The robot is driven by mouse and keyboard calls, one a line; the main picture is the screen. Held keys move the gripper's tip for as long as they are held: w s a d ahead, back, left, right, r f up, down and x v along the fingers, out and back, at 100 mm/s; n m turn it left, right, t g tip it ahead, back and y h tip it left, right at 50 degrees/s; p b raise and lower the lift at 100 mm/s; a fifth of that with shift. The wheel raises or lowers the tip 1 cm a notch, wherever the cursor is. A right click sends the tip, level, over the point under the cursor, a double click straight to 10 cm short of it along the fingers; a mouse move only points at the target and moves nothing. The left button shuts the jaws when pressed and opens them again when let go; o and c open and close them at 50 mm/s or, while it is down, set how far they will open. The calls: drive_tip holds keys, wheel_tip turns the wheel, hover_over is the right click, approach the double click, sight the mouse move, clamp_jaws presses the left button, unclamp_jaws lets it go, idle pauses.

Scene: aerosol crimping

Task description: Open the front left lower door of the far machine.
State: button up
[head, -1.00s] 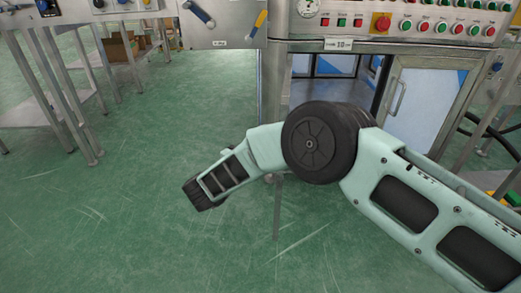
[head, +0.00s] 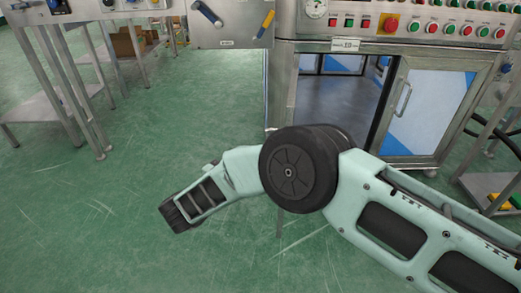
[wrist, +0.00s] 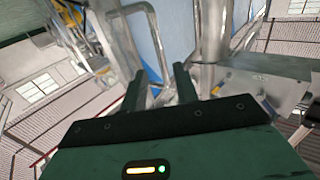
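The machine's lower cabinet stands at upper right in the head view. Its left lower bay (head: 345,97) shows a dark interior with no panel across the front. Its left door is not clearly seen there. The gripper is not clear in the head view.
A control panel (head: 430,28) with several buttons sits above the cabinet. A steel table (head: 52,100) stands at left with a cardboard box (head: 127,42) behind it. Black hoses (head: 492,128) and a low metal shelf (head: 490,185) are at right. Green floor is clear at left.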

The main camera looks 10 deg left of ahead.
drive_tip(key=p+v, duration=0.1)
drive_tip(key=v, duration=0.8)
drive_tip(key=shift+w+r, duration=0.1)
